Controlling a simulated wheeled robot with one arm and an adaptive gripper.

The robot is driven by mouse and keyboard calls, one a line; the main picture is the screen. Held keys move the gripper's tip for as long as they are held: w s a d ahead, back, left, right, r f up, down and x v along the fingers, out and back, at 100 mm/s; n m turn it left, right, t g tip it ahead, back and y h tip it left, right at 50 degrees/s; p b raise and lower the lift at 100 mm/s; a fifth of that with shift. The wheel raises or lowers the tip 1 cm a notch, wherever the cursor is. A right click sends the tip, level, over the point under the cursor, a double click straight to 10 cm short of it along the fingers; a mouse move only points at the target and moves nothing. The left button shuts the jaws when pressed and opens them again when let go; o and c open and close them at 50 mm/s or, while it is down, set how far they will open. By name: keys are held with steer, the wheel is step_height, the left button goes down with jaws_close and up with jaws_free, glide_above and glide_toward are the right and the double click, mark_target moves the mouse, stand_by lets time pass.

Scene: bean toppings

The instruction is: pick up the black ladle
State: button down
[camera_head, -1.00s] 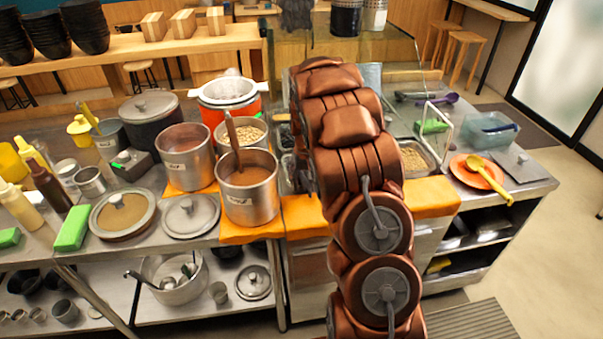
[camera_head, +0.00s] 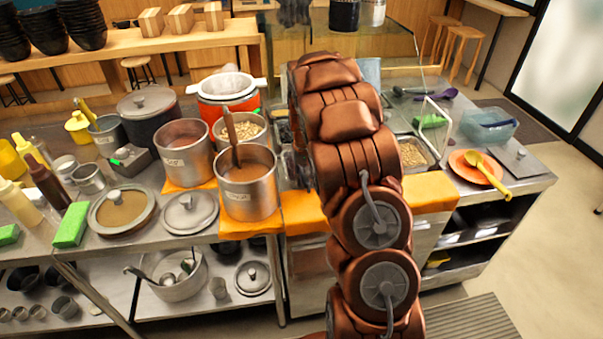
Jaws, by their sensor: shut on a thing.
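My copper-coloured arm rises through the middle of the view, bends at the top and passes down behind itself. My gripper is hidden behind these arm links, so its fingers and anything between them do not show. I cannot make out a black ladle with certainty. A dark utensil (camera_head: 398,92) lies at the back right of the counter, beside a purple ladle (camera_head: 441,96). A dark handle also shows in a clear plastic box (camera_head: 474,133) at the right.
Steel pots, one with brown liquid (camera_head: 248,198), stand left of my arm. An orange cooker (camera_head: 226,112) is behind them. At right are an orange plate (camera_head: 463,169) with a yellow ladle (camera_head: 487,171) and a glass guard. Open floor lies at far right.

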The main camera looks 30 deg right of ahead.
step_height(320, 180, up, 10)
steer(key=b, duration=0.3)
steer(key=shift+b, duration=0.45)
stand_by(0.4)
